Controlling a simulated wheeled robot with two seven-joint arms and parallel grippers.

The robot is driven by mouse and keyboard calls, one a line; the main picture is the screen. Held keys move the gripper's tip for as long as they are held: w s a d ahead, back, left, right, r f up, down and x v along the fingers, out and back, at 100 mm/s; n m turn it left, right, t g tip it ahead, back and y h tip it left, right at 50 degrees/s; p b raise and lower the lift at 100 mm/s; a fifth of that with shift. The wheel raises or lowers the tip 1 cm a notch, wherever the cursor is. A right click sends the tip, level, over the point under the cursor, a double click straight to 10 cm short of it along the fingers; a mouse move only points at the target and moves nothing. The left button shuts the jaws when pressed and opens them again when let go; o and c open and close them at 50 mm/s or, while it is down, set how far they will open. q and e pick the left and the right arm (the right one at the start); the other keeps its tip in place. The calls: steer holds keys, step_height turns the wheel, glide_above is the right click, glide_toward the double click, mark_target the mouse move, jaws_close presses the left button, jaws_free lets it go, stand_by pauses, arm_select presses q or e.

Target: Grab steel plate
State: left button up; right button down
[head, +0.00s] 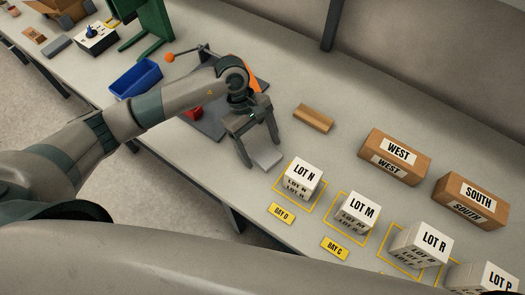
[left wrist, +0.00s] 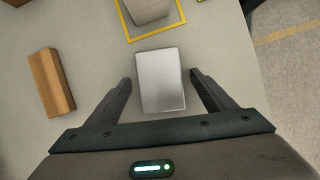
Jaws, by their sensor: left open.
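The steel plate (head: 268,158) is a small flat grey rectangle on the table, left of the LOT N box. It also shows in the left wrist view (left wrist: 160,80), lying between my fingers. My left gripper (head: 259,152) is open above the plate, and in the left wrist view its two fingers (left wrist: 160,88) stand on either side of the plate with a gap at each side. The plate's near edge is close to the gripper's palm in that view. My right gripper is not seen.
A wooden block (head: 313,118) lies behind the plate. White boxes LOT N (head: 302,174), LOT M (head: 356,212) and LOT R (head: 420,244) stand in yellow outlines to the right. WEST (head: 394,157) and SOUTH (head: 470,200) boxes stand farther back. A blue bin (head: 136,78) is at left.

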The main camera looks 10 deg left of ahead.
mark_target(261, 150)
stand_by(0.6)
arm_select(q)
steer(key=c, duration=1.6)
steer(key=shift+r, duration=0.2)
step_height(261, 150, up, 10)
steer(key=b, duration=0.4)
steer(key=shift+f, duration=0.1)
